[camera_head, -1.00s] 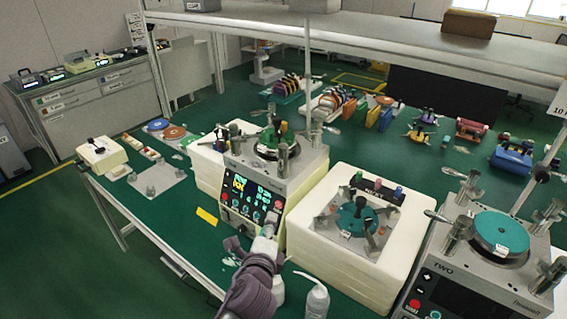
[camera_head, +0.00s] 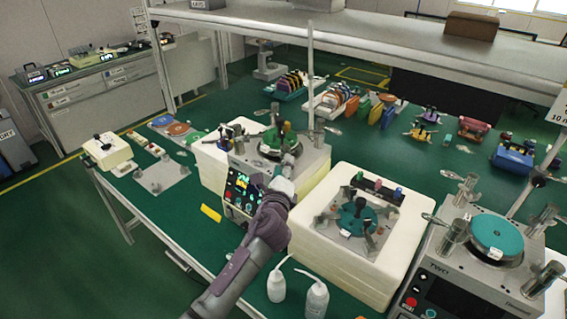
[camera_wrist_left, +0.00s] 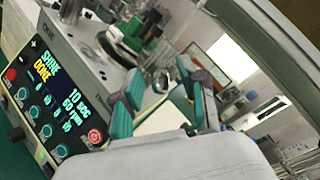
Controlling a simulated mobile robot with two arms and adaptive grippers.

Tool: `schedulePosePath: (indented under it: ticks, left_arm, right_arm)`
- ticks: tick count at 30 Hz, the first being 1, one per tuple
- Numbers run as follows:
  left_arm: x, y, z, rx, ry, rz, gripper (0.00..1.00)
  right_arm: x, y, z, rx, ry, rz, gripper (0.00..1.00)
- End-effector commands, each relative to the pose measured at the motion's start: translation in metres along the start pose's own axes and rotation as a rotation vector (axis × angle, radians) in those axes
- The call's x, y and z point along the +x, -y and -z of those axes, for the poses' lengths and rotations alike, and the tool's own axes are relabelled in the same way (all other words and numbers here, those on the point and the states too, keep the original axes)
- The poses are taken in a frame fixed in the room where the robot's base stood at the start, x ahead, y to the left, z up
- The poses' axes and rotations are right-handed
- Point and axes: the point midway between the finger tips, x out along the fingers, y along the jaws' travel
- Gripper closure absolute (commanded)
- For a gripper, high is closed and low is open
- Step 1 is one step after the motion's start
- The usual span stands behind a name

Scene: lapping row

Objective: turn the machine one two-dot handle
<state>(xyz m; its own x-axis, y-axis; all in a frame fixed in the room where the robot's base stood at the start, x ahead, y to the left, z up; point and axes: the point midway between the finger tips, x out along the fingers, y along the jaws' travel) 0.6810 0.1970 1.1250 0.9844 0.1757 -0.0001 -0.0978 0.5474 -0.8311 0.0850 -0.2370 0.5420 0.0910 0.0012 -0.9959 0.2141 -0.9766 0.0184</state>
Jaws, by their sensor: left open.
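Machine one (camera_head: 262,180) is the grey unit with a lit panel left of centre in the head view. In the left wrist view its panel (camera_wrist_left: 55,105) reads "SHINE DONE", "10 sec", "60 rpm". Grey clamp handles, one at the left (camera_head: 236,143) and one at the right front (camera_head: 289,141), stand around its green plate (camera_head: 276,143). Dot marks are too small to read. My left gripper (camera_head: 288,168) is in front of the machine's right front corner, below that handle. Its teal-padded fingers (camera_wrist_left: 160,85) are spread in the wrist view, with nothing held. My right gripper is out of view.
A cream block with a fixture (camera_head: 345,265) stands right of machine one, then machine two (camera_head: 470,270). Two white bottles (camera_head: 316,298) stand at the front edge. A shelf post (camera_head: 310,75) rises behind the machine.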

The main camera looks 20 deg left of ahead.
Motion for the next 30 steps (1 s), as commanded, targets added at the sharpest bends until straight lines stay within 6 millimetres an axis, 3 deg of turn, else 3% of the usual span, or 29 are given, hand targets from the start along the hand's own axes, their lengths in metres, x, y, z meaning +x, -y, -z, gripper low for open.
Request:
schedulePosePath:
  ticks: [12,13,21,30]
  left_arm:
    - [0.0106,-0.0002,0.0004,-0.001,-0.001,0.0,0.58]
    - [0.0106,-0.0002,0.0004,-0.001,-0.001,0.0,0.59]
    - [0.0104,-0.0003,0.0005,0.0,-0.001,0.0,1.0]
    - [0.0103,-0.0007,0.0007,0.0,-0.001,-0.001,1.0]
  right_arm:
    - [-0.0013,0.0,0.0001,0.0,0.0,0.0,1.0]
    - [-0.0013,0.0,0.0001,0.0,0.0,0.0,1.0]
    - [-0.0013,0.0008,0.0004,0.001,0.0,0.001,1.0]
    - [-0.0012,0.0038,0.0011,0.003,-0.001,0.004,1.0]
